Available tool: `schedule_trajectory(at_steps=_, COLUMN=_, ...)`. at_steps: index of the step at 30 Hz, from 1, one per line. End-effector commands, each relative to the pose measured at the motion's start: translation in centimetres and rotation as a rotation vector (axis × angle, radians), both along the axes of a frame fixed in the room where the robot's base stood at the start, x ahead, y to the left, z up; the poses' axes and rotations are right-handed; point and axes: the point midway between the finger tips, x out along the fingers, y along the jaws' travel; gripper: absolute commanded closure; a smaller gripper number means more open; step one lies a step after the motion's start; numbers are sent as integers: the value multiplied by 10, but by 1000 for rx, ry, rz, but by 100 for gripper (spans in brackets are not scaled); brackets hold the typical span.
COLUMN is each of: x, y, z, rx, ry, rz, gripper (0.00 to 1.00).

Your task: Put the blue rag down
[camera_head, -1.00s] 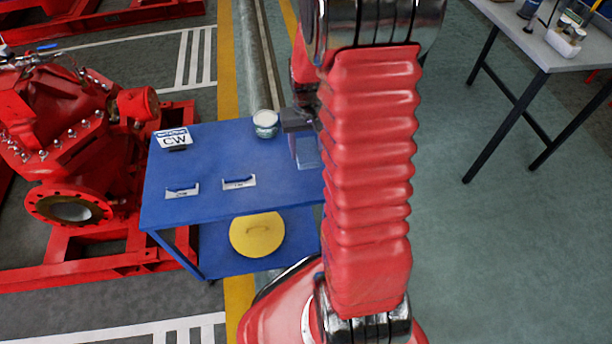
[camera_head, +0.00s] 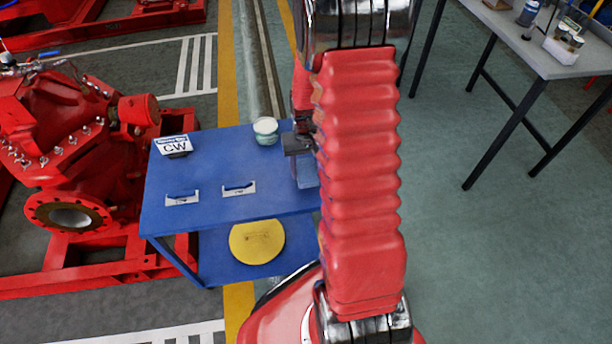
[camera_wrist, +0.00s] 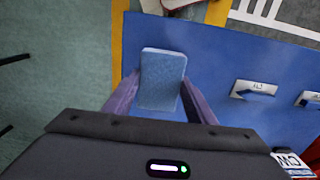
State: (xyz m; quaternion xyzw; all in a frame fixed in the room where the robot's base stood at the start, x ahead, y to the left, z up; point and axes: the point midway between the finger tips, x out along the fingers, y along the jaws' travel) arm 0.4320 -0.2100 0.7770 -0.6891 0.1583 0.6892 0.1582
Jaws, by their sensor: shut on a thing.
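The blue rag (camera_wrist: 162,80) is a light blue folded pad between the two fingers of my gripper (camera_wrist: 157,98) in the wrist view. My gripper is shut on it. In the head view the rag (camera_head: 307,173) shows as a pale blue patch below my gripper (camera_head: 303,160), partly hidden by my red arm. The rag is over the right part of the blue table top (camera_head: 215,160). I cannot tell whether it touches the top.
A white-lidded jar (camera_head: 265,131) stands behind my gripper, and a CW sign (camera_head: 174,146) stands at the back left. Two white labelled pieces (camera_head: 182,198) (camera_head: 239,189) lie on the top. A yellow disc (camera_head: 257,242) is on the lower shelf. A red pump (camera_head: 75,150) is left.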

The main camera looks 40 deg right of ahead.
Motion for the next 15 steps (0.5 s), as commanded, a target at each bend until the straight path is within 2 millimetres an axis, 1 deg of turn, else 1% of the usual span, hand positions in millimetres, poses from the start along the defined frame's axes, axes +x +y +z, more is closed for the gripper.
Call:
schedule_trajectory(at_steps=4, x=0, y=0, z=-9, rx=1, ry=2, rz=0, gripper=76)
schedule_trajectory(at_steps=10, x=-1, y=0, z=-32, rx=1, ry=3, rz=0, gripper=76)
schedule_trajectory(at_steps=12, x=0, y=0, z=-36, rx=0, ry=1, rz=1, gripper=76)
schedule_trajectory(at_steps=15, x=0, y=0, z=-38, rx=0, ry=0, rz=1, gripper=76)
